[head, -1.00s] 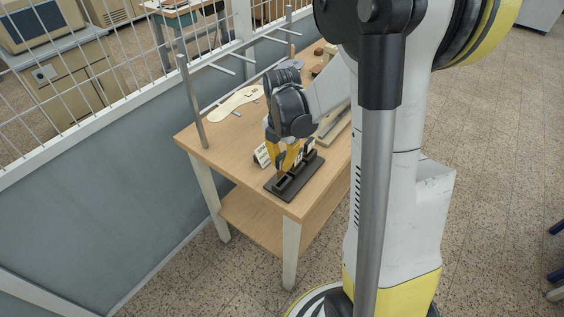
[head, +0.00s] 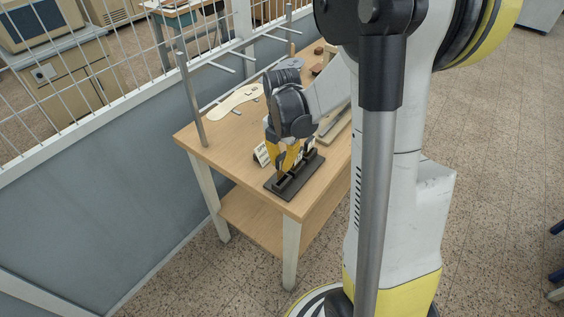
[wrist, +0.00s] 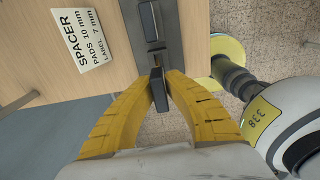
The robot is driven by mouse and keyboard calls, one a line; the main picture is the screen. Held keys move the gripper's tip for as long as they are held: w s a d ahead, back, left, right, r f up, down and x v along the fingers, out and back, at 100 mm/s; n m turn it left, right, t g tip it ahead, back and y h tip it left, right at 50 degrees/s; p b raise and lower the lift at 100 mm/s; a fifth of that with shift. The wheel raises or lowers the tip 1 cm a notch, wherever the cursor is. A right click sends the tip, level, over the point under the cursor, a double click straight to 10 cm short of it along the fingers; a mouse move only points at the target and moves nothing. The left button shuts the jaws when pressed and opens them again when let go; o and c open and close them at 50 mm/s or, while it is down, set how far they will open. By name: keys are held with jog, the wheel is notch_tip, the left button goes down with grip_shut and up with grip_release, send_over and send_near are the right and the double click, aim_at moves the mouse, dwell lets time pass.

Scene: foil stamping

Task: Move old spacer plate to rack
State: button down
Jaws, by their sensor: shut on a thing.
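My gripper (wrist: 159,78) has yellow fingers and is shut on a small dark plate (wrist: 159,95), which fits the old spacer plate. In the head view my gripper (head: 287,165) is at the near end of the table, low over the dark slotted rack (head: 313,167). In the wrist view the rack (wrist: 171,12) runs away from the fingertips toward the top, with dark blocks along it. The plate is at the rack's near end; I cannot tell whether it sits in a slot. My fingers partly hide the plate.
A white card (wrist: 82,37) reading SPACER, PADS 10 mm, LABEL 7 mm stands beside the rack on the wooden table (head: 225,146). A grey post (head: 191,100) rises at the table's left corner. A cream flat piece (head: 234,101) lies further back. A white mesh fence borders the left side.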

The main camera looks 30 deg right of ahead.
aim_at(282, 173)
jog(key=shift+f+b, duration=2)
jog(key=shift+f, duration=0.45)
jog(key=c, duration=1.5)
grip_release()
jog(key=shift+r, duration=0.1)
notch_tip(282, 173, up, 12)
jog(key=shift+a, duration=0.1)
